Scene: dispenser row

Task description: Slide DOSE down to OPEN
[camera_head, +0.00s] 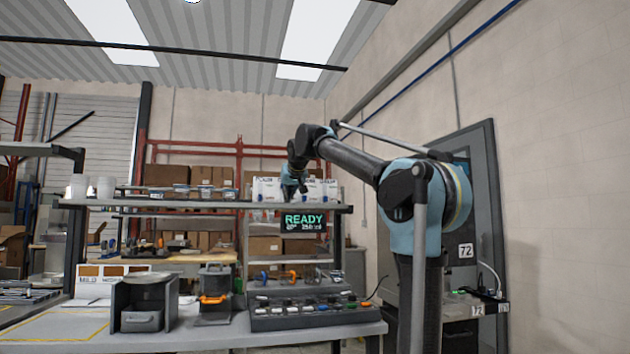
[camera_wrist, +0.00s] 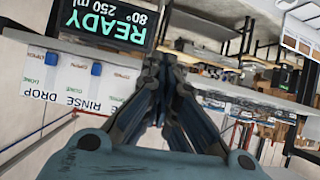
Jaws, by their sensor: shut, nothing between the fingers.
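A dark control panel (camera_head: 305,316) with rows of coloured buttons stands on the bench. Behind it is a row of blue and orange handles (camera_head: 292,275). A grey dispenser (camera_head: 215,283) with an orange handle (camera_head: 214,299) stands left of the panel. My gripper (camera_head: 291,192) is raised high above the panel, near the shelf and display. In the wrist view my gripper (camera_wrist: 168,58) has its fingers together, empty, touching nothing I can see.
A display reading READY (camera_head: 304,222) hangs under the shelf (camera_head: 200,204); it shows upside down in the wrist view (camera_wrist: 105,24). White cards marked RINSE and DROP (camera_wrist: 75,80) are behind. A grey open-fronted unit (camera_head: 145,303) stands left on the bench. The bench front is clear.

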